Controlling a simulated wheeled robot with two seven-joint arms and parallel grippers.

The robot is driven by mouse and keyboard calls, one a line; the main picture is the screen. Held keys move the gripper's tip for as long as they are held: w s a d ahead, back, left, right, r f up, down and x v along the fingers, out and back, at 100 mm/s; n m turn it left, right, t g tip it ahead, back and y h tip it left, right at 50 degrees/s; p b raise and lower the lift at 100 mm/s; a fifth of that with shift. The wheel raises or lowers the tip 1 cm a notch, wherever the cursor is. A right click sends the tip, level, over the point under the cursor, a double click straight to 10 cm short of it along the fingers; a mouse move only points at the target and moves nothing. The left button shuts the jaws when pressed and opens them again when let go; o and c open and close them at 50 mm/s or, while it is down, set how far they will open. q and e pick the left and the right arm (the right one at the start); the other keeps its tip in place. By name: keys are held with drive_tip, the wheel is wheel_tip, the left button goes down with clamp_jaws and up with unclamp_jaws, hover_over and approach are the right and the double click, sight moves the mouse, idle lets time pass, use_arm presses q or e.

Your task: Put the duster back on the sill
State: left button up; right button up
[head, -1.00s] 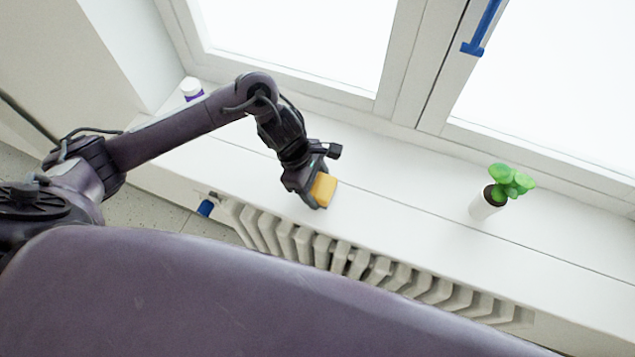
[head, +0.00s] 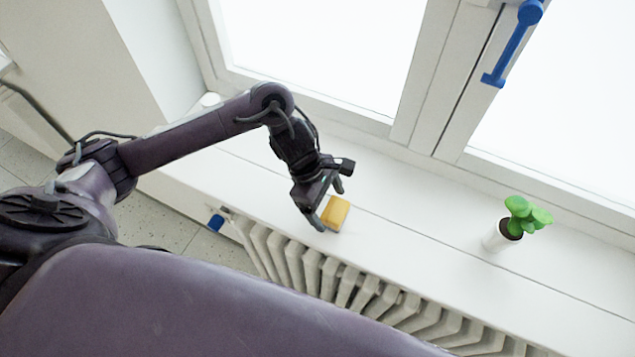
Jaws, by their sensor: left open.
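The duster is a small yellow-orange block (head: 336,213) in the head view. It lies on the white window sill (head: 420,223), close to the sill's front edge above the radiator. My left gripper (head: 330,205) is open, just up and to the left of the duster, with its fingertips beside it. I cannot tell whether a finger still touches the duster. My right gripper is not in view.
A green plant in a white pot (head: 497,238) stands on the sill to the right. A white item (head: 209,100) is mostly hidden behind my left arm. A ribbed radiator (head: 350,285) is below the sill. A blue window handle (head: 513,45) hangs above. The sill between duster and plant is clear.

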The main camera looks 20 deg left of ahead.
use_arm(q)
drive_tip(key=b+v, duration=0.1)
drive_tip(key=v, duration=0.9)
drive_tip(key=shift+s, duration=0.1)
